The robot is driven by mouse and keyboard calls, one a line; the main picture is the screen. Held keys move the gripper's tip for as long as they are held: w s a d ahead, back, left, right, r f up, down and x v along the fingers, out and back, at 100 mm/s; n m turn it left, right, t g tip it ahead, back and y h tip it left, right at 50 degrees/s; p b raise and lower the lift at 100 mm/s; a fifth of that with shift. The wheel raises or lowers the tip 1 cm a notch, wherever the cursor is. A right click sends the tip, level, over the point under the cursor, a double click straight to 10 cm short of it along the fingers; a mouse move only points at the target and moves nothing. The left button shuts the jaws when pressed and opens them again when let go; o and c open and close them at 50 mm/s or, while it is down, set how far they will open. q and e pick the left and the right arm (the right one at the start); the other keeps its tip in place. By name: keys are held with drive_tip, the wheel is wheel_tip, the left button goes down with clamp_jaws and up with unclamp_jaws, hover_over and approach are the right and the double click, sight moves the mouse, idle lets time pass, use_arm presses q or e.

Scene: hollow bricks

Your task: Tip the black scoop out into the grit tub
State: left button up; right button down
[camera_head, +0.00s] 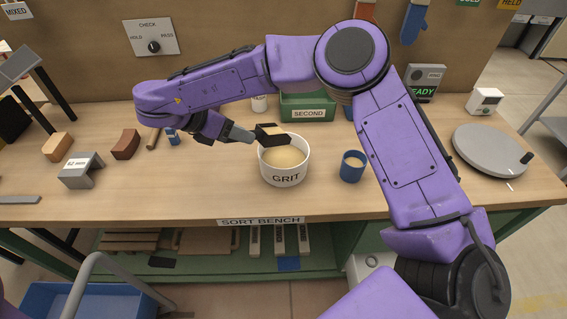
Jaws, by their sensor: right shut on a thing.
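The white tub marked GRIT (286,178) stands on the bench and holds pale, sandy grit. My right gripper (246,135) reaches in from the right and is shut on the black scoop (269,139). The scoop is above the tub's far left rim, with its head over the opening. A pale patch shows in the scoop's head; I cannot tell how much grit it holds or how far it is tilted. The handle is partly hidden by the gripper. My left gripper is not in view.
A blue cup (352,169) with pale contents stands right of the tub. A green bin marked SECOND (307,114) is behind it. A round grey plate (490,150) is at right. The bench front is mostly clear.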

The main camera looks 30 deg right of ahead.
drive_tip(key=shift+w+d+r+y+b, duration=0.1)
drive_tip(key=shift+d+r+y+b, duration=0.3)
drive_tip(key=shift+r+y, duration=0.1)
drive_tip(key=shift+d+r+y, duration=0.35)
drive_tip(key=shift+r+y, duration=0.1)
drive_tip(key=shift+y, duration=0.05)
drive_tip(key=shift+d+r+y+b, duration=0.3)
drive_tip(key=shift+d+y+b, duration=0.05)
drive_tip(key=shift+y, duration=0.15)
drive_tip(key=shift+d+r+y, duration=0.4)
drive_tip(key=shift+d+r, duration=0.1)
drive_tip(key=shift+d, duration=0.05)
drive_tip(key=shift+w+a, duration=0.1)
